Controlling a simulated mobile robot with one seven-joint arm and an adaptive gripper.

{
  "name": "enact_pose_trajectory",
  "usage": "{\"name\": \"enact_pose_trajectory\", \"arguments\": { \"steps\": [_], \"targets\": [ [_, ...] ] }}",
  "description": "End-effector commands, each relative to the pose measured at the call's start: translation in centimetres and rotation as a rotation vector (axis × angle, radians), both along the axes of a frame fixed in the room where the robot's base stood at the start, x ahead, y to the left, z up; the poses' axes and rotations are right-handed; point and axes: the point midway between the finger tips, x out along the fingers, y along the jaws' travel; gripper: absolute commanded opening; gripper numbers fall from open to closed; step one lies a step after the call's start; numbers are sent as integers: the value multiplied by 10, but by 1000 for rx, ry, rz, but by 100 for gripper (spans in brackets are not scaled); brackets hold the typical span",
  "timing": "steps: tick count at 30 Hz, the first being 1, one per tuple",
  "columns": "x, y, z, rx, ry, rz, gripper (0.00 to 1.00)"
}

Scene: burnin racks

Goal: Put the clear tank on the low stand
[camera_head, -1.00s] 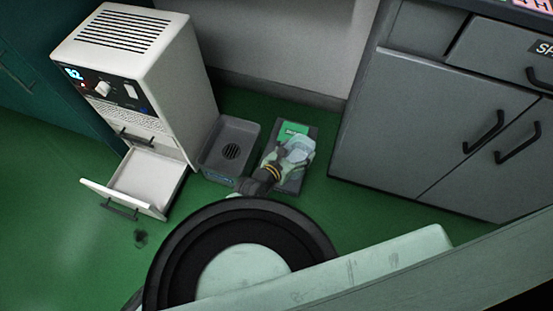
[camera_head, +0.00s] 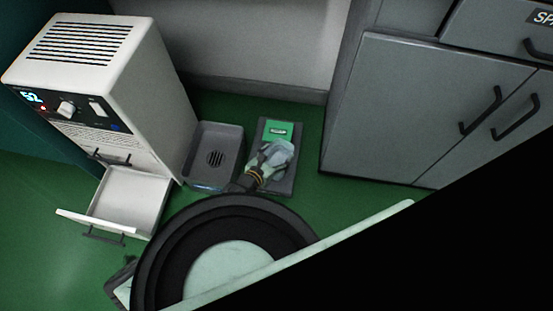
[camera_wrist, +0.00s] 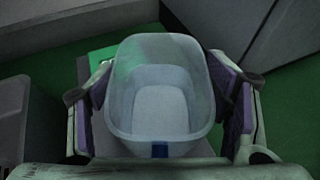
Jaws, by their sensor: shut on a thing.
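The clear tank (camera_head: 281,152) is a see-through, rounded, open-topped tub. In the wrist view the tank (camera_wrist: 160,95) is upright between the two purple-padded fingers of my gripper (camera_wrist: 165,92), which is shut on it. In the head view my gripper (camera_head: 266,163) and the tank are over the low stand (camera_head: 284,187), a flat grey slab with a green label (camera_head: 278,130) at its far end. I cannot tell whether the tank's bottom touches the stand. The tank and gripper hide the middle of the stand.
Grey cupboards (camera_head: 410,115) stand on the right. Green floor shows between stand and cupboards.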

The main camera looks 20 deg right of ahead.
Motion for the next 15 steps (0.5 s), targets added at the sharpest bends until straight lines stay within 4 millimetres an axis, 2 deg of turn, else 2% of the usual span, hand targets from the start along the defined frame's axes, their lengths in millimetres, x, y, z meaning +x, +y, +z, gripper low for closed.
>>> {"name": "enact_pose_trajectory", "arguments": {
  "steps": [3,6,15],
  "targets": [
    [-1,-2,-18,-1,0,-2,10],
    [-1,-2,-27,-2,-2,-2,10],
    [0,-1,-29,-2,-2,-1,10]
  ]
}}
